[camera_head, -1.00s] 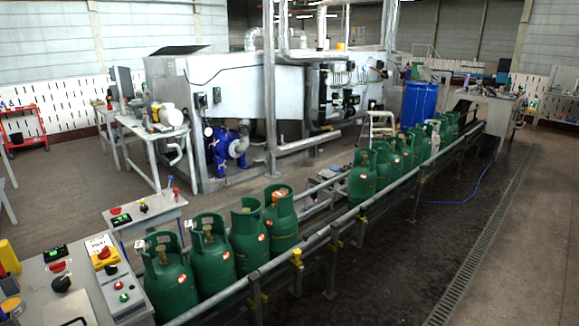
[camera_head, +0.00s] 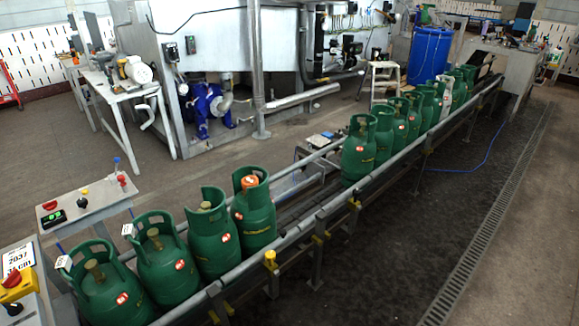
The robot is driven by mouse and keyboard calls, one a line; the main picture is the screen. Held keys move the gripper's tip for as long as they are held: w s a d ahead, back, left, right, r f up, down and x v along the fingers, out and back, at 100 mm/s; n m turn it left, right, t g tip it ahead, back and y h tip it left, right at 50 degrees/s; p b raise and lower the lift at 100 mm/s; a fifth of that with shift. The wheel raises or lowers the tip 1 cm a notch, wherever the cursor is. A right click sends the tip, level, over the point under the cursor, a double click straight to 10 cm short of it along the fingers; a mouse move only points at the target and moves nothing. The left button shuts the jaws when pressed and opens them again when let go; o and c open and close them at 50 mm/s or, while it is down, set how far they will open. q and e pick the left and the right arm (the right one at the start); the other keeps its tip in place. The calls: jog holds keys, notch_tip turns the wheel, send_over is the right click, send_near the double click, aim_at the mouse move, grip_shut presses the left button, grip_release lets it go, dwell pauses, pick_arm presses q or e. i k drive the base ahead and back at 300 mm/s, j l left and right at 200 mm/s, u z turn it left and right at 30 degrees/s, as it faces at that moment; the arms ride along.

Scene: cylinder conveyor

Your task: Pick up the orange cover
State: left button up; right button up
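The orange cover (camera_head: 250,182) sits on the valve at the top of a green gas cylinder (camera_head: 254,215), inside its collar. That cylinder is the farthest of the near group on the conveyor. The other near cylinders show bare brass-coloured valves. Neither of my grippers is in view.
The conveyor rail (camera_head: 330,210) runs from lower left to upper right, with several more green cylinders (camera_head: 358,150) farther along. A control box (camera_head: 85,207) stands at the left. A blue barrel (camera_head: 429,55) and a white step stool (camera_head: 385,80) stand behind.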

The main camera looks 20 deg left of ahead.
aim_at(248, 180)
jog(key=i+l+u, duration=0.1)
jog(key=i, duration=0.35)
jog(key=i+l, duration=0.2)
jog(key=i, duration=0.25)
jog(key=i+l+u, duration=0.15)
jog(key=i, duration=0.3)
jog(key=i+l+u, duration=0.1)
jog(key=u, duration=0.4)
jog(key=i+l+u, duration=0.15)
jog(key=i+u, duration=0.15)
jog(key=u, duration=0.2)
jog(key=i+l+u, duration=0.1)
jog(key=l+u, duration=0.15)
jog(key=u, duration=0.2)
jog(key=i+l+u, duration=0.2)
jog(key=u, duration=0.2)
jog(key=i+l+u, duration=0.15)
jog(key=u, duration=0.3)
jog(key=i+l+u, duration=0.15)
jog(key=l+u, duration=0.25)
